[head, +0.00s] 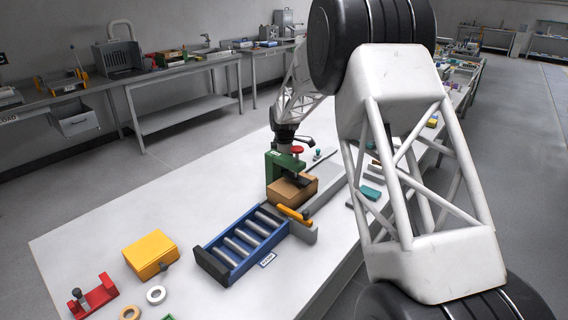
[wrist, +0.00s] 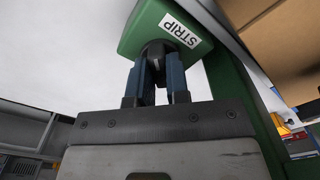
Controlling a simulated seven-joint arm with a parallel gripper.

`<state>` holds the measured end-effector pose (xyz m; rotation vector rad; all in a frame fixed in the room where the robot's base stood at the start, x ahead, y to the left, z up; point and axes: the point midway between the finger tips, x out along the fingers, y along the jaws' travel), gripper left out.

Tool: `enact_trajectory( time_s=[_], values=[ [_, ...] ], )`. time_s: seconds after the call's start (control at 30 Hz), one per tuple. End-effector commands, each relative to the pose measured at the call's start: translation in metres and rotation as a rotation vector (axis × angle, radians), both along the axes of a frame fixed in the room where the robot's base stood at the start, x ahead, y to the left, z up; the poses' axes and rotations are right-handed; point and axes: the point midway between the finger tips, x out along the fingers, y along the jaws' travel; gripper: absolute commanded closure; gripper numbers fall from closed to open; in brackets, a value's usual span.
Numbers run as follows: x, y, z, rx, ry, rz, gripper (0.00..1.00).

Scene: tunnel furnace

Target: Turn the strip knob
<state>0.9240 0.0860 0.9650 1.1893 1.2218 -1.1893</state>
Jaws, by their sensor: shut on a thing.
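The strip knob (wrist: 155,50) is dark and rounded, on the face of a green housing with a white STRIP label (wrist: 180,29) in the wrist view. My gripper (wrist: 157,72) has its two blue-grey fingers on either side of the knob and is shut on it. The fingers hide part of the knob, so its turn angle cannot be told. In the head view the green housing (head: 279,163) stands over a brown box at the table's middle. My wrist is just above and behind it, and the knob cannot be made out there.
The brown box (head: 293,189) sits under the green frame, close to my gripper. A blue roller conveyor (head: 240,243) leads from it toward the front. A yellow box (head: 149,254) and a red fixture (head: 93,296) stand left.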

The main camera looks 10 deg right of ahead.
Motion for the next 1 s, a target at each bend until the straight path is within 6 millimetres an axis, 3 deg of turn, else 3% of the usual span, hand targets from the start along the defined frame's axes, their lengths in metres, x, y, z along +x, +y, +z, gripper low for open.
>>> enact_trajectory(
  time_s=[1.0],
  values=[
    [0.0000,-0.0001,0.0000,0.000,0.000,-0.895,1.00]
  ],
)
